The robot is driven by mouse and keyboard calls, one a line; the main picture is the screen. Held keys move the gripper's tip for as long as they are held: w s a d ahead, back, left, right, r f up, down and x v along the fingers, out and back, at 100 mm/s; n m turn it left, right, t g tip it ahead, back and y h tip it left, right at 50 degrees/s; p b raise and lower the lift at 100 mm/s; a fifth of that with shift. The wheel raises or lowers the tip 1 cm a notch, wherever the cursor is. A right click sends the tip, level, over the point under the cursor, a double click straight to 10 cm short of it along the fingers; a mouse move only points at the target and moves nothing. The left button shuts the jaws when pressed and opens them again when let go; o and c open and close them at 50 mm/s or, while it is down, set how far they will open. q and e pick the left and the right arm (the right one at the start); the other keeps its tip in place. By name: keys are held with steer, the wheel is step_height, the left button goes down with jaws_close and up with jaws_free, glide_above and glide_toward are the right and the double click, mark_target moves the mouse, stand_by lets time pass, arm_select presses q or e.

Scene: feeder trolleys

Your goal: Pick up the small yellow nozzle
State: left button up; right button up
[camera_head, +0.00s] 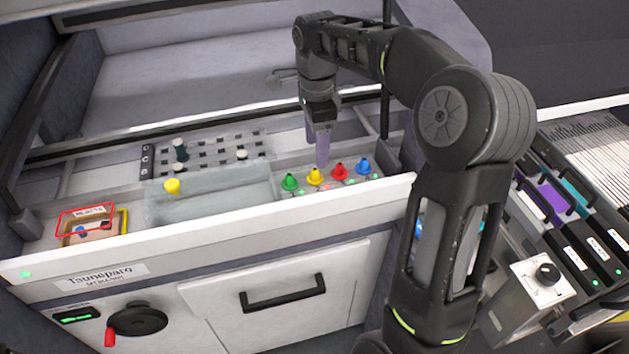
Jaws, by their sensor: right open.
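A yellow nozzle (315,177) stands in a row of coloured nozzles in the drawer, between a green one (290,182) and a red one (340,172). Another yellow piece (172,186) sits further left, at the edge of a pale translucent bin. My right gripper (322,163) points down just above and slightly right of the yellow nozzle in the row. It is open; its purple-grey fingers overlap in this view, and I see nothing held. Whether the fingers touch the nozzle is hard to tell. My left gripper is not in view.
A blue nozzle (363,166) ends the row on the right. A grey slotted rack (212,150) with dark and white pieces lies behind the translucent bin (215,205). A red-framed tray (92,222) is at far left. The drawer's white front edge (230,232) runs in front.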

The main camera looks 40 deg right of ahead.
mark_target(315, 169)
steer(key=shift+f, duration=1.25)
steer(key=shift+a+f+p, duration=0.15)
steer(key=shift+f+p, duration=0.2)
steer(key=shift+f, duration=0.95)
steer(key=shift+a+f+p, duration=0.1)
steer(key=shift+f+p, duration=0.25)
steer(key=shift+f, duration=0.95)
jaws_close()
